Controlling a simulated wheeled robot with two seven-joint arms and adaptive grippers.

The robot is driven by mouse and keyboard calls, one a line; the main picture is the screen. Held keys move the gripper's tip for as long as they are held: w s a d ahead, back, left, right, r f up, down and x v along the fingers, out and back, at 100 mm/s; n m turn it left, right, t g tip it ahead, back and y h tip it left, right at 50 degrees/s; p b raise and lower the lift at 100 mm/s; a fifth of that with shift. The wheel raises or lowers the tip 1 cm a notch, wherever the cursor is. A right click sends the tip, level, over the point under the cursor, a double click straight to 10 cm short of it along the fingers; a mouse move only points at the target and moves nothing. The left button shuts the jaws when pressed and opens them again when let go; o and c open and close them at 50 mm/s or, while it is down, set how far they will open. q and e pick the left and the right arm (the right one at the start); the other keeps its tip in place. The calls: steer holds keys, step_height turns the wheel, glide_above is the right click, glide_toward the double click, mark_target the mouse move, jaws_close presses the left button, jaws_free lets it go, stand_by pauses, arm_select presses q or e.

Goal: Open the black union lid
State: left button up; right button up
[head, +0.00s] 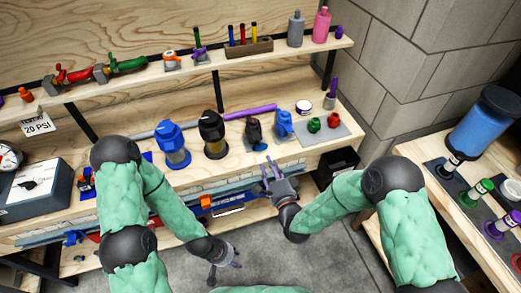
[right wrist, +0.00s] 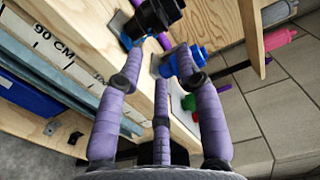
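The black union (head: 254,132) stands on a grey plate on the workbench, just left of a similar blue union (head: 284,123). Its dark top is the lid. In the right wrist view the black union (right wrist: 156,16) is at the top, beyond my fingers, and the blue one (right wrist: 190,62) is partly behind a finger. My right gripper (head: 267,168) is in front of the bench edge, below the black union, with its fingers spread. It also shows empty in the right wrist view (right wrist: 162,65). My left gripper (head: 224,268) hangs low over the floor, empty, fingers apart.
A blue filter (head: 172,147) and a black filter (head: 213,134) stand left of the union. Green (head: 313,125) and red (head: 333,120) fittings sit to its right. A shelf (head: 190,75) runs above. A black bin (head: 338,161) is at the bench's right end.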

steer(key=b, duration=0.3)
glide_toward(255, 131)
steer(key=w, duration=0.1)
steer(key=w+a+f, duration=0.1)
steer(key=w, duration=0.2)
steer(key=shift+w+a+f, duration=0.15)
steer(key=shift+w+a, duration=0.05)
steer(key=shift+w, duration=0.2)
steer(key=shift+p, duration=0.3)
jaws_close()
